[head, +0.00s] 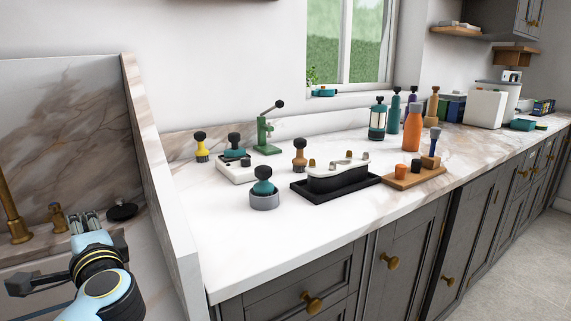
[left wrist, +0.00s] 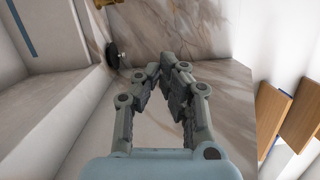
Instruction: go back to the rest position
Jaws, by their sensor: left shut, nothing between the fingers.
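My left gripper (head: 84,220) is at the lower left of the head view, beside the marble side panel and apart from the objects on the counter. In the left wrist view, its fingers (left wrist: 168,72) come together at the tips with nothing between them. My right gripper does not show in either view.
The marble side panel (head: 150,165) stands between my left gripper and the counter (head: 330,235). A brass tap (head: 12,210) and a round black item (head: 122,211) are close to the gripper. Tools, a black tray (head: 310,195) and bottles stand on the counter; its front left is clear.

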